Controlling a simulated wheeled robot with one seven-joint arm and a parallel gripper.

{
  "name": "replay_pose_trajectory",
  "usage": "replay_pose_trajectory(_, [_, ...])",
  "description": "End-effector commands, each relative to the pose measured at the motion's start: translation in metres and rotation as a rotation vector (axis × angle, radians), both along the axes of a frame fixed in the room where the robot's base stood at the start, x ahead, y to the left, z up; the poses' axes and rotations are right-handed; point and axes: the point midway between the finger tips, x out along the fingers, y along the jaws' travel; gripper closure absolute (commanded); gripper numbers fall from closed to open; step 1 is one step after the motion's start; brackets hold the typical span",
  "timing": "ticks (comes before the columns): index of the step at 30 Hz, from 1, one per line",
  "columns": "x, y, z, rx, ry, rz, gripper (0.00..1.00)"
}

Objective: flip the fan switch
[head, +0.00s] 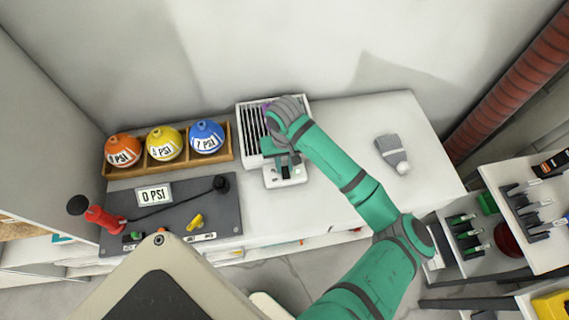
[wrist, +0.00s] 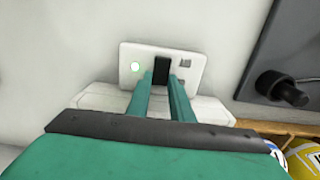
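The fan switch is a black rocker (wrist: 161,69) in the middle of a small white panel (wrist: 128,60). A green light glows on the panel's left in the wrist view, and dark markings sit at its right. In the head view the panel (head: 298,178) lies on the white counter in front of a white slatted fan unit (head: 246,128). My gripper (wrist: 160,79) has its two teal fingers apart, with a narrow gap between them. The fingertips are at the near end of the black rocker; I cannot tell whether they touch it. My gripper also shows above the panel in the head view (head: 287,160).
A wooden tray (head: 228,141) holds orange, yellow and blue PSI balls left of the fan. A dark control board (head: 222,215) with a red handle and yellow knob lies in front. A grey brush-like object (head: 391,153) lies on the right of the counter, with clear surface around it.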

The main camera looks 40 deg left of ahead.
Motion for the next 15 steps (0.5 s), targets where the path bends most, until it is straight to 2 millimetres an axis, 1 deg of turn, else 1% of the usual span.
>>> replay_pose_trajectory(5, [-0.0010,-0.0006,-0.0003,0.013,-0.008,0.000,1.00])
replay_pose_trajectory(15, [-0.0058,-0.0056,0.0008,0.157,-0.127,-0.003,1.00])
